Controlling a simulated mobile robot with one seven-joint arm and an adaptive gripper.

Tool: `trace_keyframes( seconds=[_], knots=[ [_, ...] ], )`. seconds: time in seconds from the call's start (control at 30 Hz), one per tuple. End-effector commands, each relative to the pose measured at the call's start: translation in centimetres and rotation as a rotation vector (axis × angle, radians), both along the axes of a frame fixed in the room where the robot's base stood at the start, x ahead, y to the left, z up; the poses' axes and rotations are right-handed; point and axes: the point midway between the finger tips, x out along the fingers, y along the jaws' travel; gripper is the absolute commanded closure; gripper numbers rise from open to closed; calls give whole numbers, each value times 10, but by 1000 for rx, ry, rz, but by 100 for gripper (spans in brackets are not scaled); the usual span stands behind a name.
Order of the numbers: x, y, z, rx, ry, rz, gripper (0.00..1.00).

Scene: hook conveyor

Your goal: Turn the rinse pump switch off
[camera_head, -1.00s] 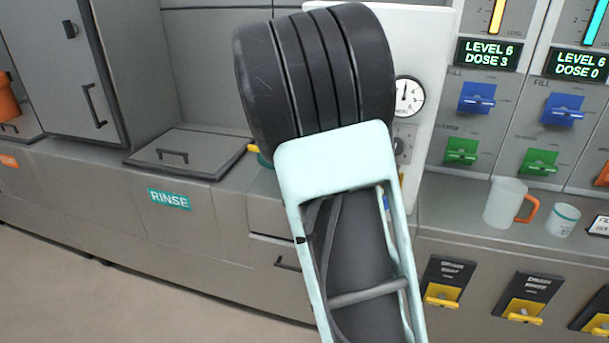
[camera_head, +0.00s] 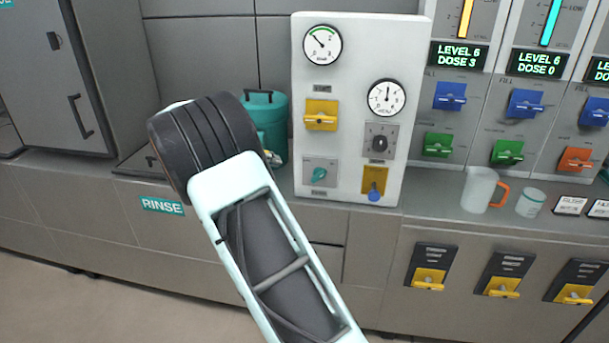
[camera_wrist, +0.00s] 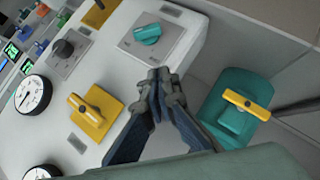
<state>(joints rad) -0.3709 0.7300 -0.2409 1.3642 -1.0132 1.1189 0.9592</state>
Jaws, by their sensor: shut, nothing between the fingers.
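The white pump panel (camera_head: 345,125) carries several controls, and I cannot read which label names the rinse pump. It has a yellow switch with a crosswise handle (camera_head: 321,115) at upper left and a teal knob (camera_head: 319,175) at lower left. A black dial (camera_head: 379,142) and a yellow plate with a blue-tipped lever (camera_head: 374,185) are at right. The wrist view shows the yellow switch (camera_wrist: 95,110) and teal knob (camera_wrist: 148,36) too. My gripper (camera_wrist: 158,78) is shut and empty, its tips appearing just below the teal knob there; contact is not evident. My arm hides most of it in the head view.
A teal canister (camera_head: 264,112) with a yellow handle (camera_wrist: 247,105) stands beside the panel, close to my gripper. Two gauges (camera_head: 322,45) are on the panel. A jug (camera_head: 480,189) and cup (camera_head: 531,203) stand on the counter at right. The counter edge runs below the panel.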

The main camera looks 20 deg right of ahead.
Motion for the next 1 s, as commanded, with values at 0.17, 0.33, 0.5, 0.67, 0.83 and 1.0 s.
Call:
trace_keyframes(
  seconds=[0.17,0.33,0.5,0.67,0.83,1.0],
  knots=[
    [0,0,0,1,0,-1,100],
    [2,-9,-5,1,1,-3,100],
    [11,-35,-20,1,2,-5,100],
    [22,-63,-38,1,3,-6,100],
    [27,-87,-56,0,5,-3,100],
    [18,-100,-72,2,2,-3,100]
  ],
)
